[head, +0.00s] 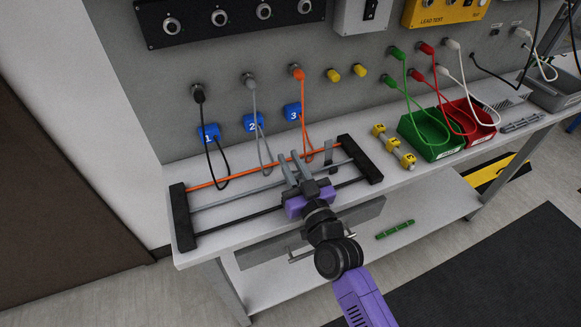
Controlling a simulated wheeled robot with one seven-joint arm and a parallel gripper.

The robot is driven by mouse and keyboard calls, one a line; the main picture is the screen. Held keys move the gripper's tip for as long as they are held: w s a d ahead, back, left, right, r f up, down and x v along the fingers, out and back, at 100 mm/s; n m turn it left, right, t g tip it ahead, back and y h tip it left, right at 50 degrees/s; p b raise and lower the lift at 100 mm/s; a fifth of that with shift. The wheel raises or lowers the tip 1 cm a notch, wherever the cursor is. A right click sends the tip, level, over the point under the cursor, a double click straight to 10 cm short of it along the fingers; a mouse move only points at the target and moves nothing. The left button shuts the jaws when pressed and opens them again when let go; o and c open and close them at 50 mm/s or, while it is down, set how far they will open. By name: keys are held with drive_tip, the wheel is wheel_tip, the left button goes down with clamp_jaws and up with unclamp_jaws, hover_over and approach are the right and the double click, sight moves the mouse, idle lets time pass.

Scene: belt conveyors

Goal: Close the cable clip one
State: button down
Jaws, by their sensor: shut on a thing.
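My gripper (297,172) is at the middle of a cable rack on the bench. Its fingers point toward the wall and are shut on a small grey piece by the stretched cables; its shape is mostly hidden, and I cannot tell if it is cable clip one. The rack has a black left end block (182,218) and a black right end block (360,158). An orange cable (235,176), a grey cable (235,197) and a black cable (235,219) run between them. An upright grey piece (328,154) stands right of my fingers.
Blue blocks numbered 1 (209,134), 2 (253,122) and 3 (293,111) are behind the rack, with cables hanging from wall sockets. Yellow pieces (393,144), a green bin (430,138) and a red bin (472,120) are to the right.

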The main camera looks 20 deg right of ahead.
drive_tip(key=c, duration=1.3)
unclamp_jaws()
drive_tip(key=shift+s+f, duration=0.15)
drive_tip(key=shift+s, duration=0.35)
drive_tip(key=s, duration=0.2)
drive_tip(key=s+b, duration=0.1)
drive_tip(key=s, duration=0.3)
drive_tip(key=shift+s+f, duration=0.35)
drive_tip(key=shift+s, duration=0.05)
